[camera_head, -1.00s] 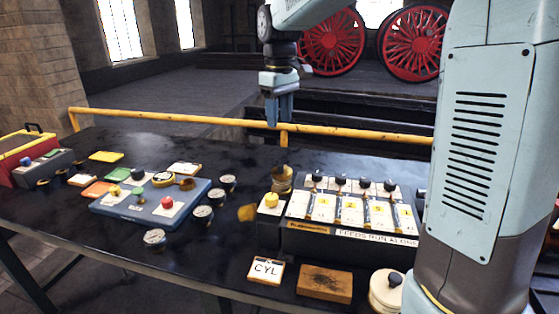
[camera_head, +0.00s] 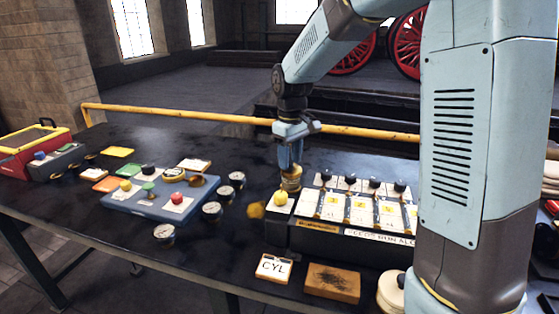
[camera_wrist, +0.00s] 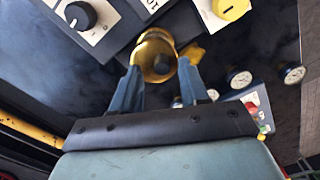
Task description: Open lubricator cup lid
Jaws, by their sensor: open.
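The lubricator cup (camera_head: 291,180) is a small brass cup on the black table, just behind the yellow-knobbed corner of the grey control box. In the wrist view the brass cup (camera_wrist: 156,54) shows from above with a dark round knob at its middle; its lid looks closed. My gripper (camera_head: 290,164) points down over the cup. In the wrist view my gripper (camera_wrist: 160,75) is open, with its two blue fingers on either side of the cup's near edge. Whether the fingers touch the cup cannot be told.
The grey control box (camera_head: 310,238) with several black knobs stands right beside the cup. A blue panel (camera_head: 140,205) with coloured knobs and several round gauges (camera_head: 212,210) lie to the left. A CYL card (camera_head: 272,268) and a wooden block (camera_head: 333,283) lie in front. A yellow rail (camera_head: 190,114) runs behind.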

